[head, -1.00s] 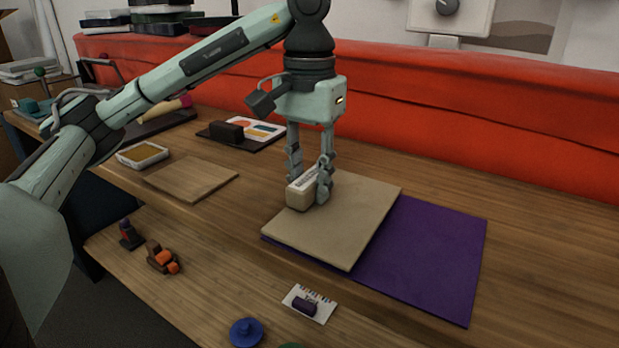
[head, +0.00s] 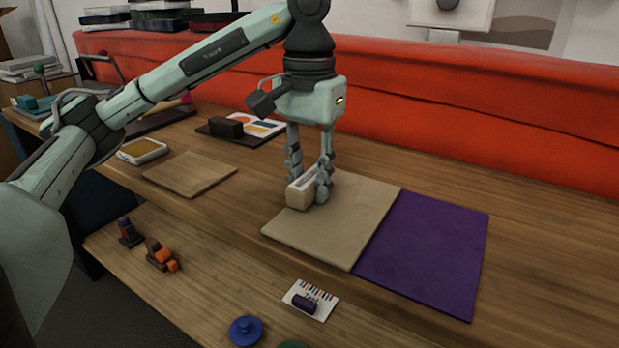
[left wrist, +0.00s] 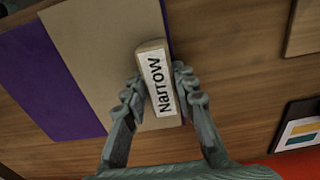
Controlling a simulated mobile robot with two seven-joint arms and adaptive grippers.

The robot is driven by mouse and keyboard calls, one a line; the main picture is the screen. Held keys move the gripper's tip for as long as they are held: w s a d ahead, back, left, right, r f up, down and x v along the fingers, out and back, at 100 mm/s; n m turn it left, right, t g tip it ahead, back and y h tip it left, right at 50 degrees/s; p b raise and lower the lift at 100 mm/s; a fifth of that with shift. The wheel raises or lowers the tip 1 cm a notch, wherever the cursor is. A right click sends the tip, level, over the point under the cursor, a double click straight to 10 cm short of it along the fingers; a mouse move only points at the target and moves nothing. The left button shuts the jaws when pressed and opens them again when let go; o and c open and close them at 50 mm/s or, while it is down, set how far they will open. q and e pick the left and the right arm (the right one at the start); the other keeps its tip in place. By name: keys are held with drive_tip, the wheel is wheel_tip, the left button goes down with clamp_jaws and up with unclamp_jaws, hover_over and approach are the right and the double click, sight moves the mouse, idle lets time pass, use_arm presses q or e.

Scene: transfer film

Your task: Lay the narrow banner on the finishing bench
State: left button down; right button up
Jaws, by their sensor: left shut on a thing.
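A cream block (head: 302,192) stands at the far-left part of a flat tan sheet (head: 345,222). In the left wrist view its label reads "Narrow" (left wrist: 158,84). My left gripper (head: 310,187) points down and is shut on this block. A flat purple sheet (head: 425,252) adjoins the tan one on its right. Both lie on the wooden bench (head: 520,225). I cannot tell whether the block is fixed to the tan sheet or whether the two sheets are one piece. My right gripper is not in view.
A red-orange padded length (head: 480,110) runs along the back. A bare wooden board (head: 190,174) and a tray (head: 142,151) lie left. On the lower front shelf are a small card (head: 311,298), a blue knob (head: 245,330) and small blocks (head: 160,254). Bench right of the purple sheet is clear.

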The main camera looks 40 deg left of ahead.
use_arm(q)
drive_tip(key=c, duration=1.1)
unclamp_jaws()
drive_tip(key=shift+c, duration=0.2)
wheel_tip(320, 180, up, 12)
